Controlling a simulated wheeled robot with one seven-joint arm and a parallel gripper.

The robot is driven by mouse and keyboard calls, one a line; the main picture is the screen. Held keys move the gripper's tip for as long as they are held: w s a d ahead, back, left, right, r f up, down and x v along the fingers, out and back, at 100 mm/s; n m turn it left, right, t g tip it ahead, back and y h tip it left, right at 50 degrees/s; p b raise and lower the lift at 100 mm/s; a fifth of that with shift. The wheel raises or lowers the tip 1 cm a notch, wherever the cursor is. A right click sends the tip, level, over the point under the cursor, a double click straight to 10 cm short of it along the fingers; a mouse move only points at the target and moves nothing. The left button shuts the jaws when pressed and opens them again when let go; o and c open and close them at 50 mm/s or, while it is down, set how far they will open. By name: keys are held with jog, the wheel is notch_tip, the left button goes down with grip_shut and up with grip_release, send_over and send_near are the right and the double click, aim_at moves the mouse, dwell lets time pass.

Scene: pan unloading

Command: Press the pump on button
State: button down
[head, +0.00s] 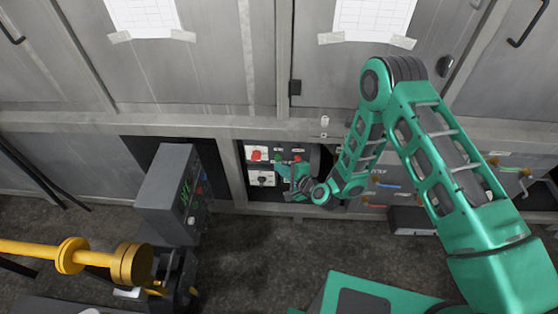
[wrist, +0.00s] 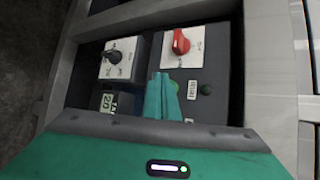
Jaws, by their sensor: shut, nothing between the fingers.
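The control panel (head: 271,152) sits in a recess low in the grey cabinet wall. In the wrist view its dark plate (wrist: 215,70) carries a dark round button (wrist: 206,89) beside a small white label. A bit of brighter green shows at the edge of my fingers, perhaps a green button mostly hidden behind them. My gripper (wrist: 163,85) is shut and empty, its teal fingers in front of this plate. In the head view my gripper (head: 284,169) is at the panel's face. I cannot tell whether the fingertips touch a button.
A red knob (wrist: 180,42) and a black knob (wrist: 113,55) on white plates lie close to my fingers. The recess has a metal frame around it. In the head view a grey console box (head: 166,195) and a yellow pipe (head: 95,258) stand at the left.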

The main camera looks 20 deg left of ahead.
jog(key=shift+w+a, duration=0.2)
jog(key=shift+w, duration=0.65)
dwell(0.8)
jog(key=shift+s, duration=0.2)
jog(key=shift+s+d, duration=0.25)
jog(key=shift+s, duration=0.5)
jog(key=shift+s+d, duration=0.2)
jog(key=shift+s, duration=0.6)
jog(key=shift+s+d, duration=0.15)
jog(key=shift+s, duration=0.65)
jog(key=shift+s+d, duration=0.2)
jog(key=shift+s, duration=0.6)
jog(key=shift+r, duration=0.1)
